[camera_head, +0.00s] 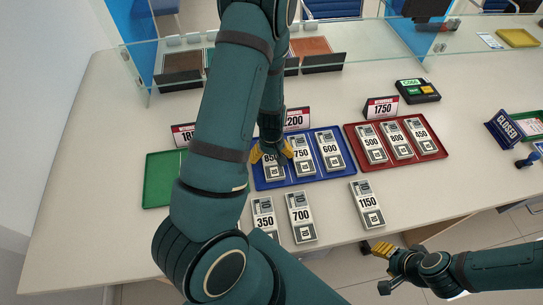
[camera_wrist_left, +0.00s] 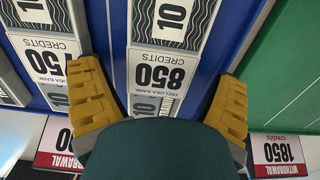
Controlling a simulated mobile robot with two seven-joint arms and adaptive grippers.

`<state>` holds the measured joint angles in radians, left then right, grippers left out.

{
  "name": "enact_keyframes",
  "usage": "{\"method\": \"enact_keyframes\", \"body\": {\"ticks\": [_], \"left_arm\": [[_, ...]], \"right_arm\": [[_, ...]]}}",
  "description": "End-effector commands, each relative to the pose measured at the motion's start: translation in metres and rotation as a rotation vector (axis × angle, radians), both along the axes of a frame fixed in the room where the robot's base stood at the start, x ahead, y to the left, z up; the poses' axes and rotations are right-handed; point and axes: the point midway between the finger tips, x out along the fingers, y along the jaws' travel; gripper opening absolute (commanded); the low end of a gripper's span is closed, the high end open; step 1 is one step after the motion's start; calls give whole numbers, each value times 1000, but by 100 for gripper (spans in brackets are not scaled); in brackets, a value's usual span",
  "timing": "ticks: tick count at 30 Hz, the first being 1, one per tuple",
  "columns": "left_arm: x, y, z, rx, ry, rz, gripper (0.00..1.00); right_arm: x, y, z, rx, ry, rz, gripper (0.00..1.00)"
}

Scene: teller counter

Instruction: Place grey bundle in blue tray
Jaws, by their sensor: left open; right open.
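The blue tray (camera_head: 258,181) on the counter holds three grey bundles: 850 (camera_head: 273,171), 750 (camera_head: 302,155) and 600 (camera_head: 330,152). My left gripper (camera_head: 271,151) is over the far end of the 850 bundle. In the left wrist view its yellow fingers (camera_wrist_left: 158,78) are spread on either side of the 850 bundle (camera_wrist_left: 160,72), with gaps, and not shut on it. Loose grey bundles 350 (camera_head: 264,214), 700 (camera_head: 301,218) and 1150 (camera_head: 367,205) lie near the counter's front. My right gripper (camera_head: 384,267) is open and empty beyond the front edge.
The red tray (camera_head: 436,152) on the right holds bundles 500, 800 and 450. The green tray (camera_head: 160,180) is on the left, partly hidden by my left arm. Withdrawal signs such as 2200 (camera_head: 297,118) stand behind the trays. A glass screen (camera_head: 370,45) crosses the back.

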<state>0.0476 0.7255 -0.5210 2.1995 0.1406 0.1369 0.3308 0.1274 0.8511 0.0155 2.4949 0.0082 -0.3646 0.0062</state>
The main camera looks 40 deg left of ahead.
Motion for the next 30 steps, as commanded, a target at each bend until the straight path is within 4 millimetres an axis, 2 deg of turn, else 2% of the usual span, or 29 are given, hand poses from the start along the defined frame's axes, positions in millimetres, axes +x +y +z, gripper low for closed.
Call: {"method": "enact_keyframes", "body": {"ticks": [9,15,21,30], "left_arm": [[2,0,66,1,-6,-2,90],[1,0,100,0,-4,-2,90],[0,0,115,0,-1,1,90],[0,0,117,-1,-1,0,90]], "right_arm": [[6,-1,20,-3,-13,-10,47],[9,-2,30,-5,-21,-16,47],[10,-2,35,-4,-23,-17,47],[10,-2,35,-4,-23,-17,47]]}}
